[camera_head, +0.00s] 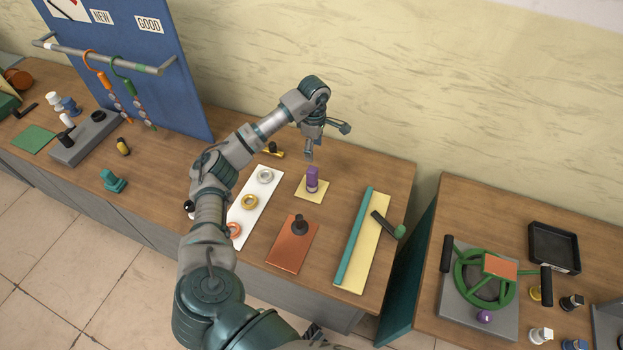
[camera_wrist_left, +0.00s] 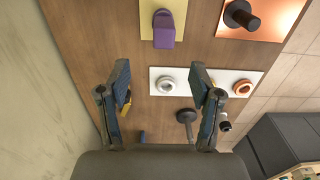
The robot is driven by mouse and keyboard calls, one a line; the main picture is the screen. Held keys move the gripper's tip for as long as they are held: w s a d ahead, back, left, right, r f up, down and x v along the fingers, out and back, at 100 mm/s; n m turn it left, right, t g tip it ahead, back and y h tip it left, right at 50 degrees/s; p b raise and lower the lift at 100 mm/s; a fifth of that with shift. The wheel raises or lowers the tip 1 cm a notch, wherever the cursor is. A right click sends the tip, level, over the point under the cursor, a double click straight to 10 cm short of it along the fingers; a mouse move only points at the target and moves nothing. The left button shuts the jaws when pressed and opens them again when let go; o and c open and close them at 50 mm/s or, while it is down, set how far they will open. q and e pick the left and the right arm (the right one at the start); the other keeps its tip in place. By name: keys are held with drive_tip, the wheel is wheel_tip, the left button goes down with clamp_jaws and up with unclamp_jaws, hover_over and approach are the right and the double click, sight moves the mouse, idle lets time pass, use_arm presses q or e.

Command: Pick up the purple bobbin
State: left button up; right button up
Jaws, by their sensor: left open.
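The purple bobbin (camera_head: 312,178) stands upright on a small pale yellow pad (camera_head: 306,194) on the wooden bench. In the left wrist view the bobbin (camera_wrist_left: 164,30) shows near the top, beyond the fingertips. My left gripper (camera_head: 328,141) is open and empty, above and just behind the bobbin in the head view. Its two fingers (camera_wrist_left: 161,76) are spread wide in the left wrist view, with nothing between them. The bobbin is apart from both fingers.
A white strip with several rings (camera_head: 249,201) lies left of the bobbin. A copper-coloured plate with a dark knob (camera_head: 299,225) is in front. A cream board with a teal bar (camera_head: 354,236) lies right. A blue panel (camera_head: 150,62) stands at the back left.

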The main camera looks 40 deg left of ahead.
use_arm(q)
hover_over(312, 169)
drive_tip(key=f, duration=0.5)
drive_tip(key=shift+w+d, duration=0.2)
drive_tip(key=shift+w, duration=0.15)
drive_tip(key=shift+d+f, duration=0.3)
drive_tip(key=shift+f, duration=0.2)
drive_tip(key=f, duration=0.3)
drive_tip(key=f+p, duration=0.1)
drive_tip(key=shift+s+a+f, duration=0.3)
drive_tip(key=shift+s+a, duration=0.05)
drive_tip(key=shift+a+f, duration=0.3)
drive_tip(key=shift+f, duration=0.05)
drive_tip(key=shift+d, duration=0.1)
drive_tip(key=c, duration=0.6)
drive_tip(key=shift+d+r, duration=0.15)
drive_tip(key=shift+d, duration=0.05)
clamp_jaws()
drive_tip(key=shift+a, duration=0.1)
use_arm(e)
drive_tip(key=shift+w+d+r, duration=0.1)
drive_tip(key=shift+w+r, duration=0.15)
drive_tip(key=shift+r, duration=0.3)
